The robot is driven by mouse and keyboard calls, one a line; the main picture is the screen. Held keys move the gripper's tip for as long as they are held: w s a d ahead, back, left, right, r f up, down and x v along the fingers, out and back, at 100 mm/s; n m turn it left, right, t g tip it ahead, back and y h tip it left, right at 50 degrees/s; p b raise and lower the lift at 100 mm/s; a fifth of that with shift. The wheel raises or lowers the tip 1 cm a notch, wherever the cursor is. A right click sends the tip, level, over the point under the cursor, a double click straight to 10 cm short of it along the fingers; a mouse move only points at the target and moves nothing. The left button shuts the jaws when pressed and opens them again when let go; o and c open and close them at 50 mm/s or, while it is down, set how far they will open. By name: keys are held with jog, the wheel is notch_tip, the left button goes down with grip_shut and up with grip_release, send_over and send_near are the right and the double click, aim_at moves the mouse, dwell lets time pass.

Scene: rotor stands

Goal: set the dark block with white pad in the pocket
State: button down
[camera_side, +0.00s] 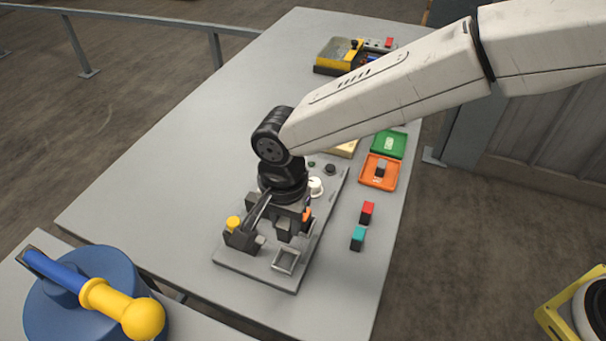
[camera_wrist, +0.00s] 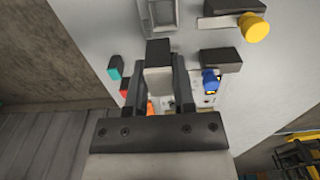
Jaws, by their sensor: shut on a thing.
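My gripper (camera_side: 286,222) is above the grey base plate and points down. In the wrist view its two dark fingers (camera_wrist: 159,88) are shut on the dark block with white pad (camera_wrist: 158,53). The block's pale face shows between the fingers. In the side view the block is hard to tell from the dark fingers. The pocket (camera_side: 286,261) is a small square frame with a raised rim, on the front part of the plate. In the wrist view the pocket (camera_wrist: 160,14) lies beyond the block, at the top edge. Block and pocket look apart.
A dark stand with a yellow cap (camera_side: 233,223) is left of my gripper. A white knob (camera_side: 315,187) stands behind it. A red block (camera_side: 367,211) and a teal block (camera_side: 357,238) are to the right. Orange (camera_side: 367,181) and green (camera_side: 401,146) trays lie farther back. The table's left is clear.

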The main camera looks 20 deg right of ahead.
jog(key=shift+w+a+f, duration=0.1)
jog(key=shift+w+a, duration=0.1)
jog(key=shift+w, duration=0.05)
jog(key=shift+f, duration=0.25)
jog(key=shift+f, duration=2.2)
jog(key=shift+f, duration=2.45)
dwell(2.8)
